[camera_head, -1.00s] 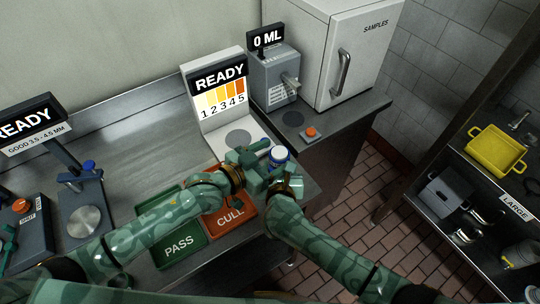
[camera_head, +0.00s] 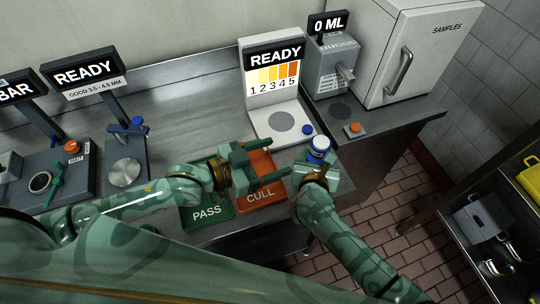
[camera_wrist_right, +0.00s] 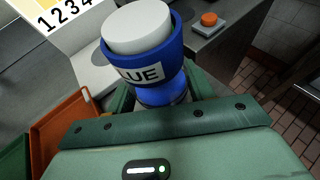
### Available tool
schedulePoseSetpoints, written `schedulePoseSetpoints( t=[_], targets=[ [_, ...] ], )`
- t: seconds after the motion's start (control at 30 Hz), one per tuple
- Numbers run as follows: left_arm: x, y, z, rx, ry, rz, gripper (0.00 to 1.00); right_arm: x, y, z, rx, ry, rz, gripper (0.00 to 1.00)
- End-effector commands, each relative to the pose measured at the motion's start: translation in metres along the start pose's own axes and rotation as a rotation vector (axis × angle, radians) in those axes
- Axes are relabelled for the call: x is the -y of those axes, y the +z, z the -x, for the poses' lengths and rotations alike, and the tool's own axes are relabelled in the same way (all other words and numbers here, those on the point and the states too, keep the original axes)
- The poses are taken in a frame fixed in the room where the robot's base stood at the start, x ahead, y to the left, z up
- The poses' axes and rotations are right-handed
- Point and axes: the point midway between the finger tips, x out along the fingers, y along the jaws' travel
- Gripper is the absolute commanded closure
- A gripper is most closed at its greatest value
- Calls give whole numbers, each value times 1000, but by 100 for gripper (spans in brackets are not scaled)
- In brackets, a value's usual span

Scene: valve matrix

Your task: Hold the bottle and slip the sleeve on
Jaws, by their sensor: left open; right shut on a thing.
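The bottle (camera_head: 319,142) has a white top and stands roughly upright in my right gripper (camera_head: 318,167). A blue sleeve (camera_wrist_right: 150,68) with a white label, reading "LUE" where it shows, is around the bottle in the right wrist view; the white top (camera_wrist_right: 138,27) stands out above it. Blue also shows below the sleeve, between the jaws. My right gripper is shut on the bottle, its fingertips partly hidden. My left gripper (camera_head: 278,160) is open and empty, its fingers pointing right towards the bottle but apart from it.
Green PASS (camera_head: 207,214) and orange CULL (camera_head: 272,192) trays lie under my left gripper. An orange button (camera_head: 355,128) and a dispenser (camera_head: 334,72) are behind right. The counter's right edge is close to the bottle.

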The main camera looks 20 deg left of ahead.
Motion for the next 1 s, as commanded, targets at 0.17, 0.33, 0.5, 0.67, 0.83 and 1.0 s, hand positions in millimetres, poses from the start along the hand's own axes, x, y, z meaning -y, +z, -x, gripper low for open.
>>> schedulePoseSetpoints(
  t=[0.17, 0.33, 0.5, 0.67, 0.83, 1.0],
  targets=[
    [0, 0, 0, 0, 0, 0, 30, 0, 0, 0, 0, 0, 0, 22],
    [0, 0, 0, 0, 0, 0, 30, 0, 0, 0, 0, 0, 0, 22],
    [0, 0, 0, 0, 0, 0, 30, 0, -1, 8, -2, 0, -3, 22],
    [0, 0, 0, 0, 0, 0, 30, 0, -2, 40, -3, 2, -3, 22],
    [0, 0, 0, 0, 0, 0, 30, 0, -2, 80, -3, 1, -2, 22],
    [0, 0, 0, 0, 0, 0, 30, 0, -1, 109, -2, 1, -2, 22]
  ],
)
